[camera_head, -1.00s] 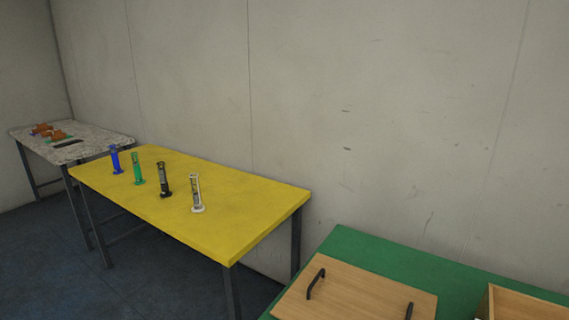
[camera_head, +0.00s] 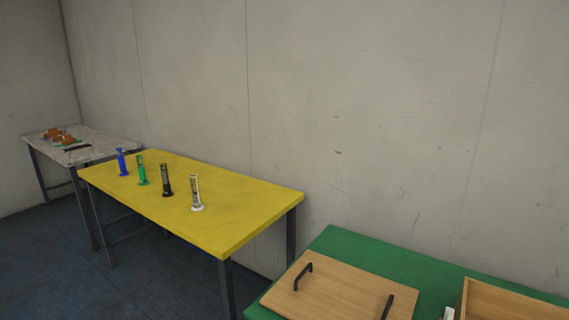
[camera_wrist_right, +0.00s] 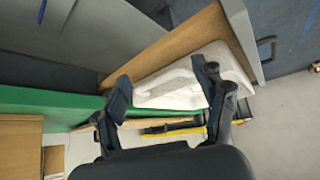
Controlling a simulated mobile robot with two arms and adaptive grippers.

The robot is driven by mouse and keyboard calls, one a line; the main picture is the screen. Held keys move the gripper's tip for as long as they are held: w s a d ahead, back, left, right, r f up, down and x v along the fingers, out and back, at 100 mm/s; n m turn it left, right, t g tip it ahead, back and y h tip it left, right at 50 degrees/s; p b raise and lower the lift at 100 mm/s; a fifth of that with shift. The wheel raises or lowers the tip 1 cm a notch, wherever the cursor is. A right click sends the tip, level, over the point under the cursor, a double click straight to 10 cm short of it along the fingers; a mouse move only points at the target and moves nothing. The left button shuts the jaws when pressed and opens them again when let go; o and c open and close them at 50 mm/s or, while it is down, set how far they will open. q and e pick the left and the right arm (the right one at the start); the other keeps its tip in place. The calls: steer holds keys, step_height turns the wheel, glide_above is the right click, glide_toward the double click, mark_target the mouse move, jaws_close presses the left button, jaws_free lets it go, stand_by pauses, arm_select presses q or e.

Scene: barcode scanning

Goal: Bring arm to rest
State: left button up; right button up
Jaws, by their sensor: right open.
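My right gripper (camera_wrist_right: 163,90) shows in the right wrist view with its two dark fingers spread apart, open. A white blocky object (camera_wrist_right: 180,84) shows beyond and between the fingers; I cannot tell what it is or how far away it is. Neither gripper shows in the head view, and my left gripper is in no view.
A green table (camera_head: 350,243) at the lower right bears a wooden board (camera_head: 340,288) with black handles and a wooden box (camera_head: 510,300). A yellow table (camera_head: 240,205) holds several upright coloured cylinders. A speckled table (camera_head: 105,146) stands far left. Dark floor (camera_head: 60,260) is open at left.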

steer(key=s+d+f+m+h, duration=0.1)
steer(key=d+f, duration=0.2)
steer(key=f, duration=0.3)
steer(key=d+f+m+h, duration=0.1)
steer(key=d+f, duration=0.2)
steer(key=f, duration=0.2)
steer(key=s+d+f+m+g+h, duration=0.1)
steer(key=s+d+f+g, duration=0.1)
steer(key=s+f, duration=1.1)
step_height(320, 180, down, 3)
steer(key=shift+s+f+g, duration=0.2)
steer(key=shift+s+g, duration=0.15)
steer(key=shift+g, duration=0.35)
steer(key=s+a+f, duration=0.1)
steer(key=s, duration=0.3)
steer(key=s+a+f+g, duration=0.1)
steer(key=s+f, duration=0.1)
steer(key=s, duration=0.2)
steer(key=s+a+f+g, duration=0.1)
steer(key=s+a+f, duration=0.1)
steer(key=s, duration=0.3)
steer(key=shift+f, duration=0.2)
steer(key=shift+c, duration=0.2)
